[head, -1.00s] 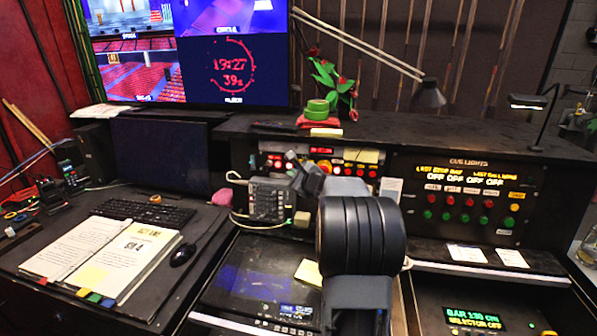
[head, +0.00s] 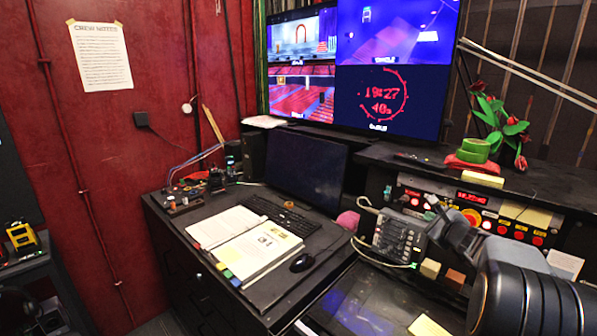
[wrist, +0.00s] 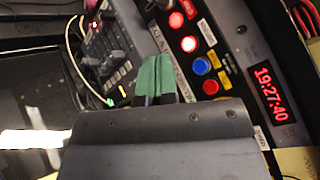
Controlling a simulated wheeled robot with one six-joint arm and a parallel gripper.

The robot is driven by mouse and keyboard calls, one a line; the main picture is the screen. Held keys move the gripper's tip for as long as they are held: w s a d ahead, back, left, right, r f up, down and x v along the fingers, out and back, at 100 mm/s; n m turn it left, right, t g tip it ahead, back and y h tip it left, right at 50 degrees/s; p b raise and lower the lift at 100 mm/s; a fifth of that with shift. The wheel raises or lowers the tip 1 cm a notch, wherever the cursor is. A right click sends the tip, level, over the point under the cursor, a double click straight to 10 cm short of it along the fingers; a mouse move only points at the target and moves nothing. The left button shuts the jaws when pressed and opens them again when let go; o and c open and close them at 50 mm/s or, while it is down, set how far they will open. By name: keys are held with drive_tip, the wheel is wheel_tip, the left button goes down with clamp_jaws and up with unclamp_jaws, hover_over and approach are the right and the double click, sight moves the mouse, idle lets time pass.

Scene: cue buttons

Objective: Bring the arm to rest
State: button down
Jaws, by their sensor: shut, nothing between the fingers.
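My arm rises at the lower right of the head view and reaches over the desk toward the button panel (head: 508,222). My gripper (wrist: 154,76) shows in the wrist view with its green-tipped fingers together and nothing between them. Below the fingertips in that picture lies the dark body of the gripper. The panel's red, blue and yellow buttons show just right of the fingers, beside a red clock display (wrist: 271,95) reading 19:27:40. I cannot tell whether the fingertips touch the panel.
A grey keypad box (head: 398,238) with cables stands left of the panel. An open binder (head: 258,248), a keyboard (head: 283,215) and a mouse (head: 302,262) lie on the left desk. A monitor (head: 305,172) stands behind. A plant (head: 500,130) sits on the ledge.

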drive_tip(key=s+a+f+n+g+y, duration=0.2)
drive_tip(key=s+a+f+n+g, duration=0.35)
drive_tip(key=a+n, duration=0.2)
drive_tip(key=s+a+f+n+g+y, duration=0.2)
drive_tip(key=s+a+f+n+g, duration=0.25)
drive_tip(key=s+a+n, duration=0.35)
drive_tip(key=s+a+n+g+h, duration=0.2)
drive_tip(key=s+a+n+h, duration=0.2)
drive_tip(key=s+a+n, duration=0.7)
drive_tip(key=s+r, duration=0.1)
drive_tip(key=s, duration=0.2)
drive_tip(key=shift+a, duration=0.4)
drive_tip(key=shift+s, duration=0.15)
